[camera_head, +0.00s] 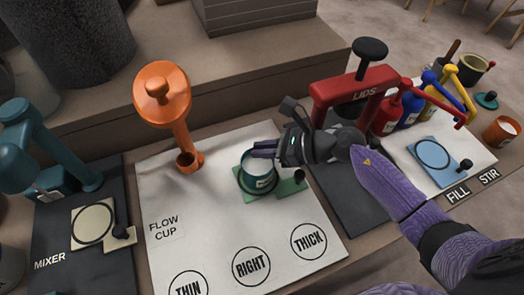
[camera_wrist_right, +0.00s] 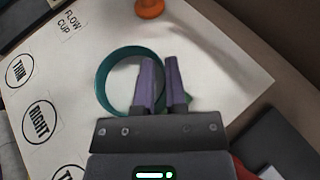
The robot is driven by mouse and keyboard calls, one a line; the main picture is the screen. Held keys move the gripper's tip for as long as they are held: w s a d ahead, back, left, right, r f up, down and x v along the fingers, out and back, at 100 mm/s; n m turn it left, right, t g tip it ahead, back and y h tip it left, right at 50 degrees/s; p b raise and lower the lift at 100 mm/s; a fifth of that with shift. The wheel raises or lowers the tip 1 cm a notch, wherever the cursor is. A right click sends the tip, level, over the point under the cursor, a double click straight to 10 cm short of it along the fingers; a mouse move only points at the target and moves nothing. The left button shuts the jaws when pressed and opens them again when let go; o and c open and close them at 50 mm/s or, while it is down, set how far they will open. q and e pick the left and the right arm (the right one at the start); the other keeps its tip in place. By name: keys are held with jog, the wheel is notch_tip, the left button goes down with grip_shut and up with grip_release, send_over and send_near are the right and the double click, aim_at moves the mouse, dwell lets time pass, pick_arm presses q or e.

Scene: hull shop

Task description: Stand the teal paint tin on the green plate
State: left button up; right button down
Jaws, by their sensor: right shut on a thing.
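The teal paint tin (camera_head: 259,181) is upright over the left part of the green plate (camera_head: 291,188) on the white sheet. Whether its base touches the plate I cannot tell. My right gripper (camera_head: 264,149) comes in from the right and is shut on the tin's rim. In the right wrist view the tin (camera_wrist_right: 103,72) shows as a teal ring, its wall between the two purple fingers of the gripper (camera_wrist_right: 159,66). The plate is mostly hidden there; a small green edge (camera_wrist_right: 189,98) shows beside the fingers. My left gripper is in neither view.
An orange flow cup stand (camera_head: 178,120) stands behind and left of the tin. A teal mixer (camera_head: 40,150) is far left. The white sheet (camera_head: 215,215) is clear in front.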

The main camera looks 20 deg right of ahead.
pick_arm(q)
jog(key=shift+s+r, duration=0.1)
pick_arm(e)
jog(key=shift+r, duration=0.1)
jog(key=c, duration=0.7)
grip_release()
jog(key=shift+s+d+r, duration=0.15)
jog(key=shift+d, duration=0.1)
pick_arm(q)
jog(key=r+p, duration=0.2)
jog(key=p, duration=0.1)
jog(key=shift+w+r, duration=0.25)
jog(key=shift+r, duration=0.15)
pick_arm(e)
jog(key=v, duration=1.1)
jog(key=shift+s+d, duration=0.15)
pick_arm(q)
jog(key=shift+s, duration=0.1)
